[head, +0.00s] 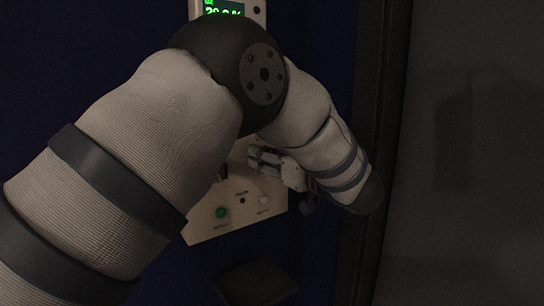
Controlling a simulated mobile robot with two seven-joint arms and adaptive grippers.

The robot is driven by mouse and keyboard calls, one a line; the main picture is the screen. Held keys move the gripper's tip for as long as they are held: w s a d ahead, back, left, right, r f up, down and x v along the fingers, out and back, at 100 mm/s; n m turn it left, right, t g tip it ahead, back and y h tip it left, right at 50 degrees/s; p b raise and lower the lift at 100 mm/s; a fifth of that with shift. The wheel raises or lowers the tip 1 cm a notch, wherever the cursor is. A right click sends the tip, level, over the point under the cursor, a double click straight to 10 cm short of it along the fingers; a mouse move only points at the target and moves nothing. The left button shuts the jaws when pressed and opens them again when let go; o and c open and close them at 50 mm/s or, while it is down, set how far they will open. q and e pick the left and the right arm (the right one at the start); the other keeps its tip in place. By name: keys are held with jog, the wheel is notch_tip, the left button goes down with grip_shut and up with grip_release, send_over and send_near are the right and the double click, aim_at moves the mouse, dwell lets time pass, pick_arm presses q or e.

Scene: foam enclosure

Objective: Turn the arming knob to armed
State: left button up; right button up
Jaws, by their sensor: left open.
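A pale control panel (238,212) is on the dark blue wall, largely hidden behind my left arm. A green round button or lamp (221,212) and a whitish round one (264,200) sit low on it, with a small dark spot (242,200) between them. The labels are too small to read, and I cannot tell whether any of these is the arming knob. My left gripper (262,160) is open in front of the panel's right part, its fingers pointing left. I cannot tell whether it touches anything. My right gripper is not in view.
A display with green digits (223,10) is on a white unit at the top, partly cut off. A dark frame post (375,140) stands right of the panel, with a grey surface (470,150) beyond. A dark box-like thing (256,283) is below the panel.

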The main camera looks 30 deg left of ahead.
pick_arm(q)
jog(key=c, duration=1.1)
jog(key=shift+m, duration=0.4)
jog(key=m, duration=1.1)
jog(key=shift+w+d+f, duration=0.1)
jog(key=shift+w+f, duration=0.1)
jog(key=shift+f, duration=0.05)
jog(key=shift+m, duration=0.3)
jog(key=o, duration=1.1)
